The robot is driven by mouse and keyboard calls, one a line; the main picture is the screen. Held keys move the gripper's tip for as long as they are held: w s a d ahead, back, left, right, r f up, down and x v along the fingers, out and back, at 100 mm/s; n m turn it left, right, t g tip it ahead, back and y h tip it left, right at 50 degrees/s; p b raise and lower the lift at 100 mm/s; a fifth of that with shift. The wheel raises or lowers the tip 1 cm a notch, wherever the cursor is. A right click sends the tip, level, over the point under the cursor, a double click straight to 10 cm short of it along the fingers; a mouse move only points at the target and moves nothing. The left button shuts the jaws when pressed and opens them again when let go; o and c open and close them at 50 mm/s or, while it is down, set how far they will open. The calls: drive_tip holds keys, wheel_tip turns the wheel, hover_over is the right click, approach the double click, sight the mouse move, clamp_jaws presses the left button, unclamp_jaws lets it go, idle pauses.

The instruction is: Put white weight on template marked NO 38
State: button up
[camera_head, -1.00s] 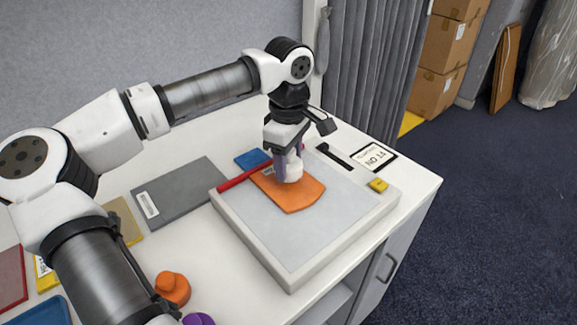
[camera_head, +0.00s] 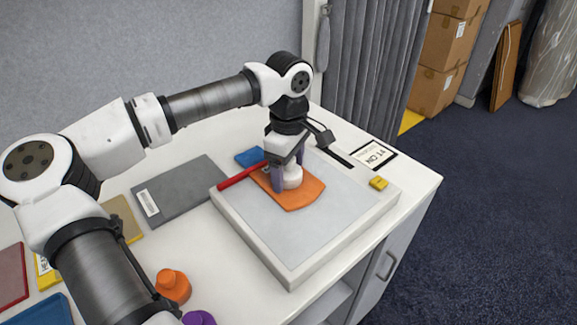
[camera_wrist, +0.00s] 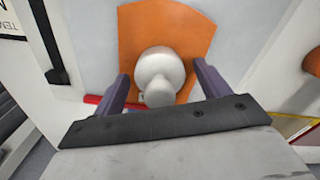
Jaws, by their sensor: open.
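The white weight (camera_head: 292,178) stands on the orange template (camera_head: 305,196), which lies on the pale grey board. In the wrist view the weight (camera_wrist: 160,75) sits on the lower middle of the orange template (camera_wrist: 165,27). My gripper (camera_head: 287,180) is open and low over the template, with one finger on each side of the weight; gaps show between fingers and weight in the wrist view (camera_wrist: 160,90). Any marking on the orange template is hidden or unreadable here. A white card with a black frame (camera_head: 374,154) lies at the right back; its text is not clearly readable.
The raised board (camera_head: 290,240) has a red bar (camera_head: 240,176) at its left edge. A yellow block (camera_head: 379,183) sits at its right corner. A blue piece (camera_head: 250,157), a grey plate (camera_head: 180,190), an orange weight (camera_head: 173,287) and a purple weight (camera_head: 199,318) lie around it.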

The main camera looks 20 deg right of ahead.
wheel_tip(320, 180, up, 12)
drive_tip(key=shift+r+b, duration=0.15)
drive_tip(key=shift+b, duration=0.35)
idle(2.2)
